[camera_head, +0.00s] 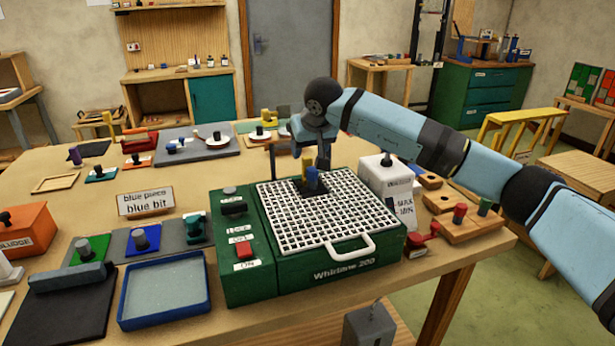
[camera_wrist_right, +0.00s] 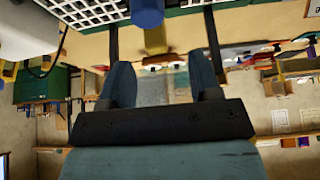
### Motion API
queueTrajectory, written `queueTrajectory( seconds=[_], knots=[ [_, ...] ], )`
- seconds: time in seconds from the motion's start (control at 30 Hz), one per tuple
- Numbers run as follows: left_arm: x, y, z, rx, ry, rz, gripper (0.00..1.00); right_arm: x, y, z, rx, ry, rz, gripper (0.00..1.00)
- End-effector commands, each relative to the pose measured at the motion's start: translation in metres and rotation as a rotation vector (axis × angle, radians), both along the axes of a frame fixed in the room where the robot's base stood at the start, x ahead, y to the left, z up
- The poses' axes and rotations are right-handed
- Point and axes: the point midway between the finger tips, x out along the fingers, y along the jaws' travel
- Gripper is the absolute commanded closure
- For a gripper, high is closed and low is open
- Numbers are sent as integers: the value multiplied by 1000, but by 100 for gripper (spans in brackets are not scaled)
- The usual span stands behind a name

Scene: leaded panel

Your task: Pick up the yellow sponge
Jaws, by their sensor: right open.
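My left gripper is out of view.
The green grinder (camera_head: 325,276) has a white handle (camera_head: 350,246) in front. A white box (camera_head: 388,185) stands right of it, and a blue tray (camera_head: 166,318) left of it.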

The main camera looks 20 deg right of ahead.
Motion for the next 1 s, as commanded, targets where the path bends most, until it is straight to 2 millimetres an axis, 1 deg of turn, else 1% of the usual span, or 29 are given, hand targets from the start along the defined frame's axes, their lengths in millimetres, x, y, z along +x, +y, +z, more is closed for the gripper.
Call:
queueTrajectory(
  seconds=[0.17, 0.27, 0.4, 0.5, 0.6, 0.77, 0.87, 0.9, 1.0],
  knots=[
    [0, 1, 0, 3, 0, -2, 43, 4, 0, -9, 1, 0, 0, 43],
    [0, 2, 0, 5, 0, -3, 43, 7, -1, -18, 1, 1, 0, 43],
    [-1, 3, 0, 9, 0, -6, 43, 15, -5, -37, 2, 3, -2, 43],
    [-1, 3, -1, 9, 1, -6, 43, 22, -4, -49, 2, 2, 0, 43],
    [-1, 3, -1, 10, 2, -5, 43, 25, -4, -53, 1, -1, 0, 43],
    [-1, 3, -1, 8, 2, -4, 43, 25, -4, -53, 1, -1, 0, 43],
    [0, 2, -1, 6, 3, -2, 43, 25, -4, -53, 1, -1, 0, 63],
    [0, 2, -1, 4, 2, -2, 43, 25, -4, -53, 1, -1, 0, 72],
    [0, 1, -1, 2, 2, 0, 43, 25, -4, -53, 1, -1, 0, 94]
  ],
)
